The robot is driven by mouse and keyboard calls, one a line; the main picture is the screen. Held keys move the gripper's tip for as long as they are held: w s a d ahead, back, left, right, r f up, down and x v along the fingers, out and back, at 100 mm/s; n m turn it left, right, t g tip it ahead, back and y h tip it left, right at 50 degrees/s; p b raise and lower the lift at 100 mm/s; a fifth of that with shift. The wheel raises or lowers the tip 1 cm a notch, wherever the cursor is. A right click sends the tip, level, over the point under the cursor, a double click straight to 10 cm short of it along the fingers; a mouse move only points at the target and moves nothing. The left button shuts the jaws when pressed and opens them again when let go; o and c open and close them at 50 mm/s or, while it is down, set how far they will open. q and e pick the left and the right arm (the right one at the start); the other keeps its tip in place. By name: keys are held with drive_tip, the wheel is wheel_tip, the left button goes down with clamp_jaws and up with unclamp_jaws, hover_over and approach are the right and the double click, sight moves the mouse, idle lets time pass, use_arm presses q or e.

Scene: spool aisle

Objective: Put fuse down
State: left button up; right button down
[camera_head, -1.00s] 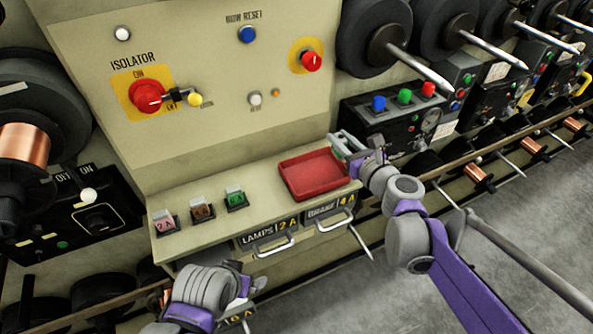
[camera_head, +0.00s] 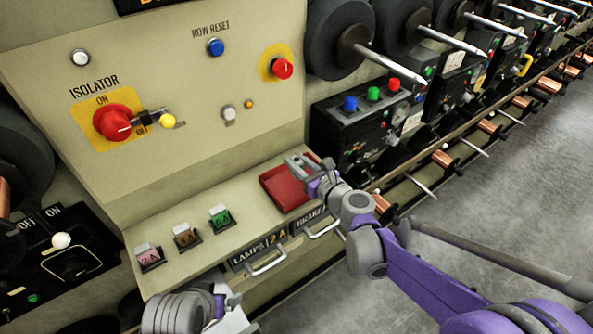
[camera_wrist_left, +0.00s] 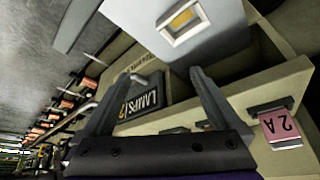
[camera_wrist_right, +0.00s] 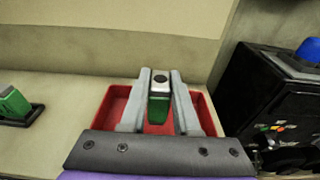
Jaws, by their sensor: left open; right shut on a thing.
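My right gripper (camera_head: 303,166) is over the red tray (camera_head: 279,191) on the console ledge. In the right wrist view its fingers (camera_wrist_right: 160,80) are shut on a green fuse (camera_wrist_right: 159,108) with a grey top. The fuse is upright above the red tray (camera_wrist_right: 117,99); I cannot tell whether it touches the tray floor. My left gripper (camera_wrist_left: 155,82) is open and empty, low in front of the drawers, beside the LAMPS 2A label (camera_wrist_left: 141,98). Its fingertips are hidden in the head view.
A pink 2A fuse (camera_head: 149,256), a brown fuse (camera_head: 186,236) and another green fuse (camera_head: 220,218) stand in holders left of the tray. Drawer handles (camera_head: 267,262) stick out below the ledge. A black control box (camera_head: 350,130) stands right of the tray.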

drive_tip(key=shift+f, duration=1.45)
drive_tip(key=shift+f+b, duration=0.2)
drive_tip(key=shift+b, duration=0.1)
drive_tip(key=c, duration=0.6)
unclamp_jaws()
drive_tip(key=shift+c, duration=0.2)
drive_tip(key=shift+r, duration=0.1)
